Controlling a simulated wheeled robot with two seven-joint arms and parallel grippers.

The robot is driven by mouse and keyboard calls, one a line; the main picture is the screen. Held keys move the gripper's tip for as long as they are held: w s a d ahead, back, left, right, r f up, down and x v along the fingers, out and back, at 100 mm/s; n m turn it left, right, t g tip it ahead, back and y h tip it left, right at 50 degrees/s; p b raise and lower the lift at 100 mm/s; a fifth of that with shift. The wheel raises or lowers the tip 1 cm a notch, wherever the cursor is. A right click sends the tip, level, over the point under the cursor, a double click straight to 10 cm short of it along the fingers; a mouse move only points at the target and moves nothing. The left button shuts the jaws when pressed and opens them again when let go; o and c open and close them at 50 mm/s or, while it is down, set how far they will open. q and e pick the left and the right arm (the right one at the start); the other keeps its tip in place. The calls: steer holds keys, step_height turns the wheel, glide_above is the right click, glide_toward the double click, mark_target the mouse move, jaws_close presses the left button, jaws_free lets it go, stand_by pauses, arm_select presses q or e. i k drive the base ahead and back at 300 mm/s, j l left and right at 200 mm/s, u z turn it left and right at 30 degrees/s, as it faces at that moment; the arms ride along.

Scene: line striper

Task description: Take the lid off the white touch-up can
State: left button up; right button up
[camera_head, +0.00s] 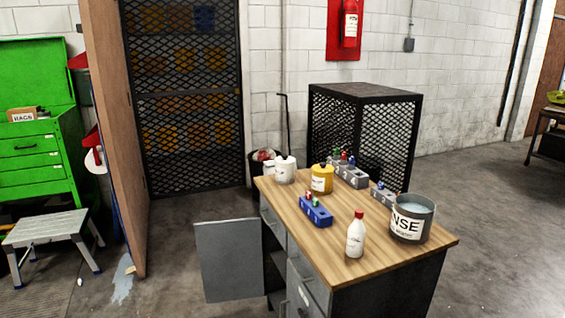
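A white can (286,170) stands upright at the far left corner of the wooden-topped workbench (340,238). It looks closed on top, but it is too small to tell the lid clearly. A yellow can (321,181) stands just to its right and nearer. Neither of my grippers shows in the head view.
A blue block (316,213) with small coloured parts, a white red-capped bottle (356,236), grey blocks (350,174) and a grey rinse bucket (412,222) stand on the bench. A cabinet door (228,260) hangs open at the bench's left. A black mesh cage (363,130) stands behind.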

mark_target(284, 158)
steer(key=i+j+z, duration=0.1)
steer(key=i+j, duration=0.5)
steer(key=j, duration=0.15)
steer(key=i+j+z, duration=0.15)
steer(key=i+j, duration=0.45)
steer(key=j, duration=0.25)
steer(key=i+j+z, duration=0.15)
steer(key=j, duration=0.25)
steer(key=i+j+z, duration=0.1)
steer(key=i+j, duration=0.25)
steer(key=j, duration=0.15)
steer(key=i+j, duration=0.25)
steer(key=j, duration=0.2)
steer(key=i+j+z, duration=0.15)
steer(key=j, duration=0.35)
steer(key=i, duration=0.05)
